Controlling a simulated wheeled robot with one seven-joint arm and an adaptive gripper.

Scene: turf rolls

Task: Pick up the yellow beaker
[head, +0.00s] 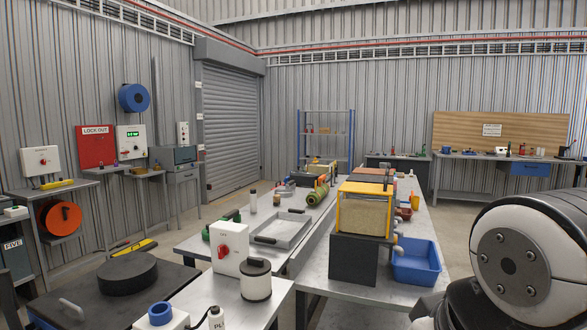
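A small yellow upright object (415,202), which looks like the yellow beaker, stands near the right edge of the long grey table, beyond the blue bin. It is small in the head view, so its shape is hard to make out. My gripper is not in view.
A yellow-framed box on a dark base (340,258) stands on the table (310,273) before the yellow object. A blue bin (416,275) sits beside it. A grey tray (280,230) and a switch box (228,262) are left. Open floor lies right of the table.

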